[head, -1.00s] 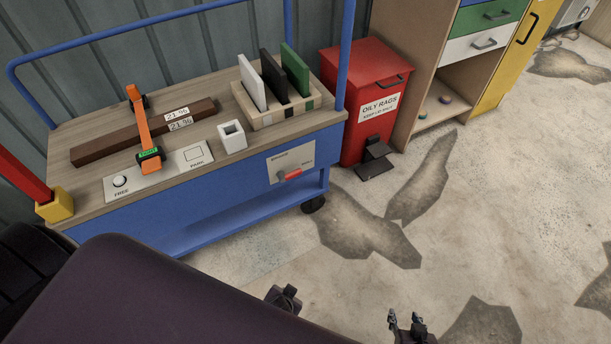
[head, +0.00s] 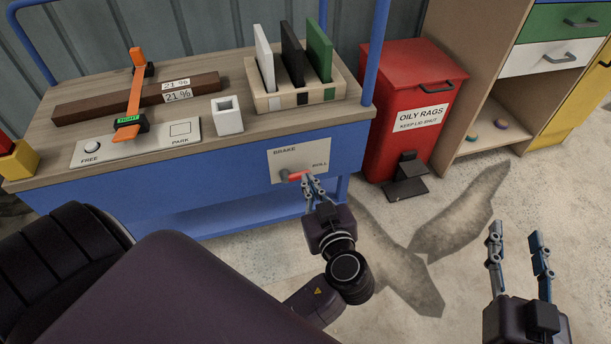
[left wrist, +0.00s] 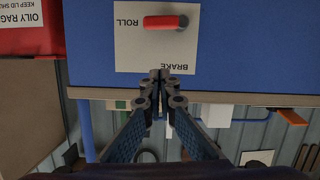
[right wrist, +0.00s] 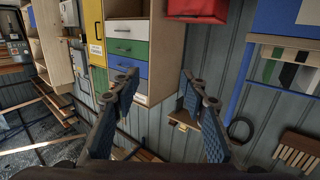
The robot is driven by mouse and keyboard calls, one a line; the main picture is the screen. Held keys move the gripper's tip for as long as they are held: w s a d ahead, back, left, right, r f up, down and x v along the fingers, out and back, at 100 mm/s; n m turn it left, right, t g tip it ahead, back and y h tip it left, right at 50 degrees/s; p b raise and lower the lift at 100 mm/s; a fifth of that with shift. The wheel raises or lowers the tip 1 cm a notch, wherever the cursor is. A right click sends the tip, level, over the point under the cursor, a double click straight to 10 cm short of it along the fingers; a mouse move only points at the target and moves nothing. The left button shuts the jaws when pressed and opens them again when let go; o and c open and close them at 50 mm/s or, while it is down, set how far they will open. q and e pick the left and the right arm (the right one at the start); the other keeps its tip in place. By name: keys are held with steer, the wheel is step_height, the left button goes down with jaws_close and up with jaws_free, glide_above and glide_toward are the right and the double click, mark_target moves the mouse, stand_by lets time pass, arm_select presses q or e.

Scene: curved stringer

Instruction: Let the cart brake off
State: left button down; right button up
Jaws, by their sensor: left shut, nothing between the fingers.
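The brake plate (head: 308,153) is on the cart's blue front, marked BRAKE and ROLL. Its lever has a grey pivot and a red handle (head: 296,177). The handle lies about level, pointing right toward the ROLL mark. In the left wrist view, upside down, the red handle (left wrist: 161,22) points left at ROLL. My left gripper (head: 313,184) is shut and empty, its tips in front of the plate near the handle's end. In the left wrist view, the tips (left wrist: 163,76) appear apart from the handle. My right gripper (head: 516,240) is open and empty over the floor at right.
The blue cart's wooden top (head: 234,75) carries an orange clamp (head: 135,95) on a dark bar, a white square cup (head: 227,116), a rack of upright panels and a FREE/PARK plate (head: 140,142). A red oily-rags bin (head: 405,100) stands close right of the cart.

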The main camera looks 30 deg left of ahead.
arm_select(q)
steer(key=b, duration=0.1)
glide_above(301, 172)
steer(key=s+d, duration=0.2)
steer(key=shift+s+a+f, duration=0.1)
steer(key=shift+a+f, duration=0.05)
steer(key=shift+f, duration=0.8)
step_height(301, 172, down, 4)
steer(key=shift+r+b, duration=0.15)
steer(key=shift+b, duration=0.55)
steer(key=shift+f, duration=0.2)
arm_select(e)
steer(key=s+r+t+y, duration=0.2)
steer(key=r+t, duration=0.5)
steer(key=r, duration=0.6)
steer(key=shift+s+a+r+y, duration=0.2)
steer(key=shift+s+a+y, duration=0.1)
steer(key=shift+s+a, duration=0.2)
arm_select(q)
steer(key=shift+f, duration=0.2)
steer(key=shift+w+d+f+m+b, duration=0.25)
steer(key=shift+f+m+b, duration=0.15)
steer(key=shift+m, duration=0.2)
steer(key=shift+f, duration=0.1)
arm_select(e)
steer(key=shift+s+d+r+t, duration=0.2)
steer(key=shift+s+r+t, duration=0.7)
steer(key=shift+s+r, duration=0.25)
